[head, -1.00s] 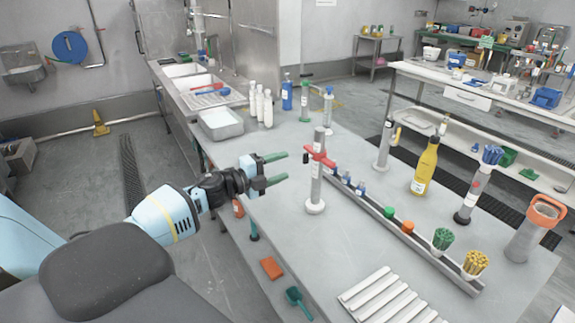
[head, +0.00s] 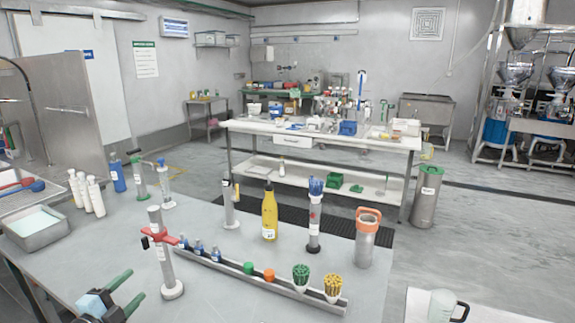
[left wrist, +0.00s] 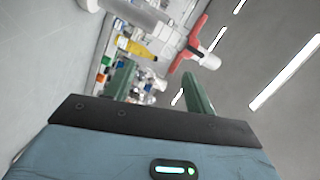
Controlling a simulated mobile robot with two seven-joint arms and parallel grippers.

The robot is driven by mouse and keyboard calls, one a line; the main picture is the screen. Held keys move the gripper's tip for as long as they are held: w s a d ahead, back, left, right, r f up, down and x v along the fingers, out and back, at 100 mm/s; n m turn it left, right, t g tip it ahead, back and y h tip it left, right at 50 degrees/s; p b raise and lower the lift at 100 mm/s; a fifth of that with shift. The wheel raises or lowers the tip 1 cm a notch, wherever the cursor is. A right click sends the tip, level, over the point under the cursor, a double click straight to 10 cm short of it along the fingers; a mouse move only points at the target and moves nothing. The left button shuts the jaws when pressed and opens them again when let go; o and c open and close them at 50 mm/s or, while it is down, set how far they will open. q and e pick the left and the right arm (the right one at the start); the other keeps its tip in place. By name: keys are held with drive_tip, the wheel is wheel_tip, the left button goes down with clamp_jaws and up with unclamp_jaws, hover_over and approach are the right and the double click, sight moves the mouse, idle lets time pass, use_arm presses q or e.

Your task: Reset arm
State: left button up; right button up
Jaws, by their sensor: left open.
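My left gripper (head: 127,293) shows at the lower left of the head view, over the near part of the grey table (head: 215,300). Its two green fingers are apart with nothing between them. In the left wrist view the fingers (left wrist: 160,88) are also apart and empty. A grey post with a red cross handle (head: 165,238) stands on the table to the right of the gripper, apart from it. The red handle (left wrist: 188,46) also shows beyond the fingers in the left wrist view. My right gripper is in neither view.
A rail (head: 225,269) with small coloured items runs across the table. A yellow bottle (head: 269,215), a grey canister with an orange handle (head: 367,240) and white bottles (head: 95,197) stand around it. A white bench (head: 330,139) stands farther back.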

use_arm(q)
drive_tip(key=s+d+f+n+g+y, duration=0.3)
drive_tip(key=s+d+f+n+y, duration=0.2)
drive_tip(key=s+f+n, duration=0.35)
drive_tip(key=s+d+f+n+g, duration=0.2)
drive_tip(key=s+d+g, duration=0.2)
drive_tip(key=s, duration=0.6)
drive_tip(key=s+d+f+n+g+h, duration=0.1)
drive_tip(key=s+d+f+n+g, duration=0.25)
drive_tip(key=s, duration=0.75)
drive_tip(key=s+d+f+n+g, duration=0.15)
drive_tip(key=s+d+g, duration=0.3)
drive_tip(key=s, duration=0.55)
drive_tip(key=w+d+f+t+h, duration=0.2)
drive_tip(key=w+f+t, duration=0.3)
drive_tip(key=f, duration=0.5)
drive_tip(key=shift+w+t, duration=0.4)
drive_tip(key=shift+t, duration=0.6)
